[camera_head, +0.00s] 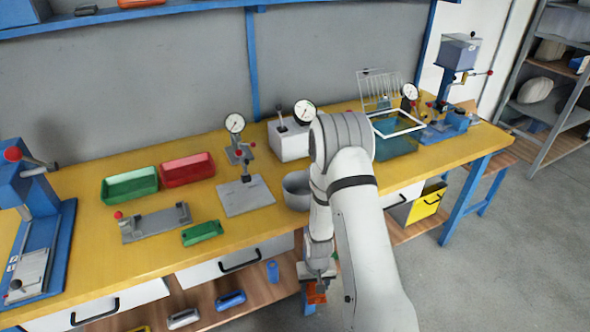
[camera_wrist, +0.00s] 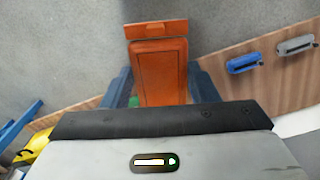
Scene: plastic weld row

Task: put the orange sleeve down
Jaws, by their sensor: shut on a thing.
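My gripper (camera_head: 318,282) is low in front of the bench, near the lower shelf. It is shut on the orange sleeve (camera_head: 316,294), a small part of which shows below the jaws. In the wrist view the orange sleeve (camera_wrist: 162,72) is a flat, box-like piece with a wider band at its far end. It sits between the two blue-grey fingers of my gripper (camera_wrist: 160,88). Grey floor shows beyond it. My arm hides part of the bench and shelf in the head view.
The yellow bench top (camera_head: 90,245) carries a green bin (camera_head: 130,185), a red bin (camera_head: 188,169), a small green tray (camera_head: 202,233), fixtures and a grey bowl (camera_head: 297,190). The wooden lower shelf (camera_head: 262,296) holds blue and grey pieces.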

